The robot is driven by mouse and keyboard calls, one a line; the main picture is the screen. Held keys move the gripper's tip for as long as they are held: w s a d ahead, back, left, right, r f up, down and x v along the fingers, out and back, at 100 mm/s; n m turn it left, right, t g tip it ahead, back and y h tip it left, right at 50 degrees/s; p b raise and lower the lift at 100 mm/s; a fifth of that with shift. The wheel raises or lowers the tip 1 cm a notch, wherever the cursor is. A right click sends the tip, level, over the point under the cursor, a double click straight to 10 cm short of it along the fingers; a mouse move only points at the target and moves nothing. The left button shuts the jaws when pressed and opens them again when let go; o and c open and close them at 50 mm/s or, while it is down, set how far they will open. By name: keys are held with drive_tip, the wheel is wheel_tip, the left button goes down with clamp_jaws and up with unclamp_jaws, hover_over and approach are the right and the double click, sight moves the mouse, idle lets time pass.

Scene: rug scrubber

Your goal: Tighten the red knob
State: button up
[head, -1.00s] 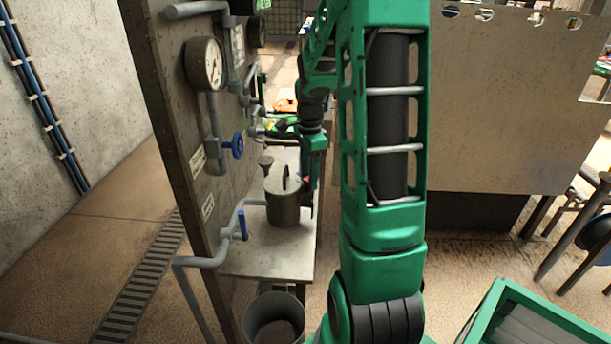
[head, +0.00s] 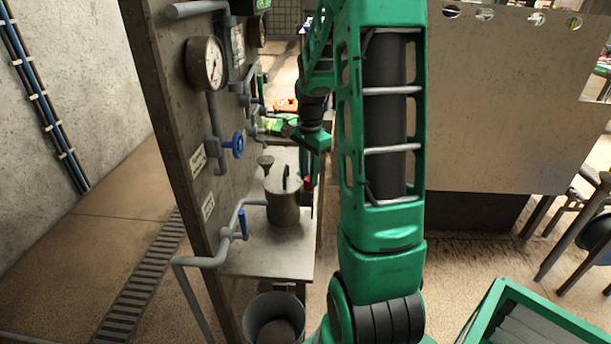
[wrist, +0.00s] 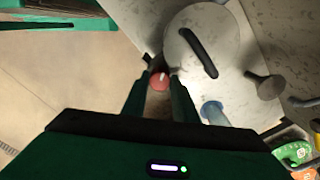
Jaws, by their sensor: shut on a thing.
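The red knob (wrist: 160,81) shows in the wrist view between the tips of my two green fingers, with a pale mark on its face. My gripper (wrist: 160,84) is shut on the red knob, one finger on each side. What the knob is mounted on is mostly hidden by my gripper in the wrist view.
A wall panel (head: 165,100) with pipes, a gauge and a blue valve wheel rises at left. A bucket (head: 274,318) stands below.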

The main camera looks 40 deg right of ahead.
sight(308, 178)
drive_tip(key=n, duration=0.5)
drive_tip(key=shift+w+n, duration=0.1)
drive_tip(key=shift+n, duration=0.2)
drive_tip(key=n, duration=0.5)
drive_tip(key=shift+r+n, duration=0.1)
drive_tip(key=shift+n, duration=0.2)
drive_tip(key=n, duration=0.4)
drive_tip(key=shift+d, duration=0.1)
drive_tip(key=n, duration=0.5)
drive_tip(key=shift+w+n, duration=0.15)
drive_tip(key=shift+n, duration=0.15)
drive_tip(key=o, duration=0.9)
drive_tip(key=shift+o, duration=0.8)
wheel_tip(308, 178, up, 11)
